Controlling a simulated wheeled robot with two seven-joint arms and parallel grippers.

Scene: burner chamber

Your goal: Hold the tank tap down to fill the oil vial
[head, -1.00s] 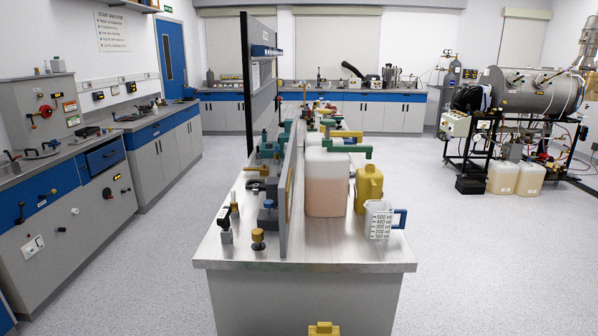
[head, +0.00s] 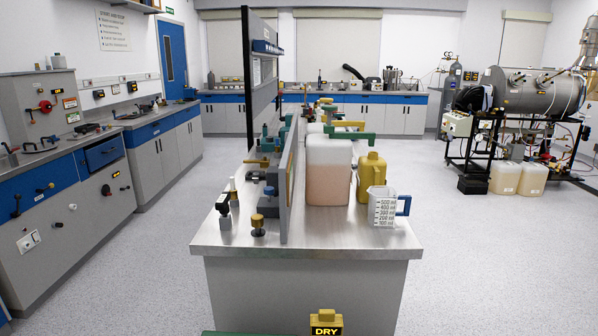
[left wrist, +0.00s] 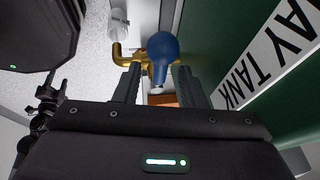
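In the left wrist view, a brass tap (left wrist: 128,57) with a round blue knob (left wrist: 162,48) stands beside a green tank (left wrist: 228,45) lettered "AY TANK". My left gripper (left wrist: 158,70) is open, one finger on each side of the tap. The knob lies between and just past the fingertips; I cannot tell whether they touch it. A small white piece and an orange-brown block (left wrist: 162,100) show between the fingers. I cannot make out the oil vial for certain. In the head view, a yellow block labelled "DRY" (head: 326,322) shows at the bottom edge. My right gripper is out of view.
A steel-topped bench (head: 345,240) with an upright divider stands ahead, bearing a measuring jug (head: 381,210), a yellow can (head: 370,180) and a large pinkish container (head: 328,170). Grey cabinets (head: 55,215) line the left.

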